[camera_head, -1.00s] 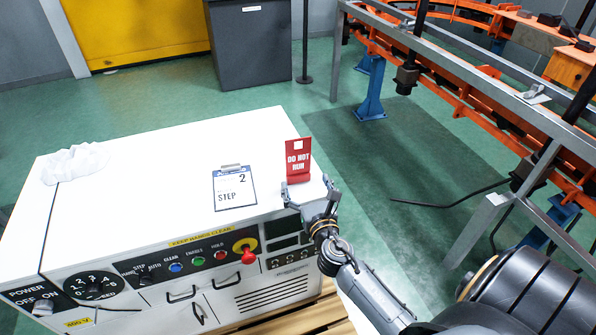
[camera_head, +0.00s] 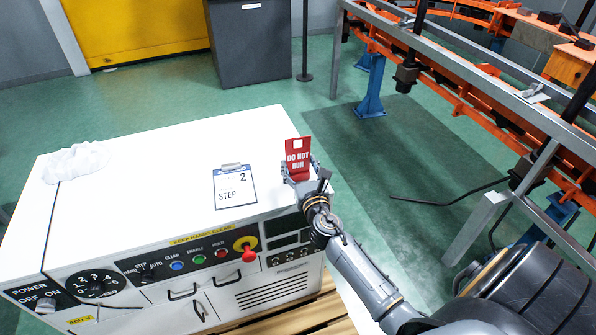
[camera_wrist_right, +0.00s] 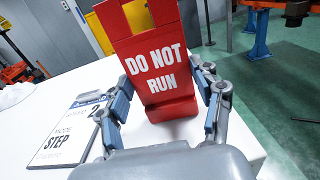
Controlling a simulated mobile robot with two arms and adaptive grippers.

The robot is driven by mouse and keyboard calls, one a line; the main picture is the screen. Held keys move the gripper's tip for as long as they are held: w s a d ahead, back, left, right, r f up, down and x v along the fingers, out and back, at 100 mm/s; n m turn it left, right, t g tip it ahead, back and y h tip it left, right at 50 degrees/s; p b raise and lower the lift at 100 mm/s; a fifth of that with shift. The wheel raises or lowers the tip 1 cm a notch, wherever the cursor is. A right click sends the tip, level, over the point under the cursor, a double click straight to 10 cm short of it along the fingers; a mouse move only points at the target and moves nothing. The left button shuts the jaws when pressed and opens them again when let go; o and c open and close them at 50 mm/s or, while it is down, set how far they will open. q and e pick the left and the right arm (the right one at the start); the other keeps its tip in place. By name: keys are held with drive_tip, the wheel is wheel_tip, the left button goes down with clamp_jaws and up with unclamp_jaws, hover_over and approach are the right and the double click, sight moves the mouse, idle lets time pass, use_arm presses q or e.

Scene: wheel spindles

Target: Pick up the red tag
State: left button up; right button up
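The red tag (camera_head: 298,158), lettered "DO NOT RUN", stands upright near the right end of the white cabinet top (camera_head: 130,165). In the right wrist view the tag (camera_wrist_right: 160,65) fills the middle, with its lower part standing on the white surface. My right gripper (camera_head: 301,175) reaches in from the near side. Its two fingers (camera_wrist_right: 163,88) stand apart, one on each side of the tag. A gap shows beside the left finger; the right finger is close to the tag, and contact cannot be told. My left gripper is not in view.
A crumpled white cloth (camera_head: 75,162) lies at the far left. A control panel with a red knob (camera_head: 248,256) is on the cabinet front. A grey rail frame (camera_head: 480,95) stands to the right.

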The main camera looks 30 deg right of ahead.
sight(298, 153)
drive_tip(key=c, duration=0.5)
drive_tip(key=shift+o, duration=0.2)
drive_tip(key=shift+r+p, duration=0.4)
drive_tip(key=shift+r, duration=0.1)
wheel_tip(298, 153, up, 2)
drive_tip(key=shift+r+p, duration=0.2)
drive_tip(key=shift+p, duration=0.6)
drive_tip(key=s+a+r+p, duration=0.2)
drive_tip(key=s+a+r, duration=0.4)
drive_tip(key=s+r, duration=0.3)
drive_tip(key=s, duration=0.3)
drive_tip(key=shift+s+r+p, duration=0.3)
drive_tip(key=shift+s, duration=0.1)
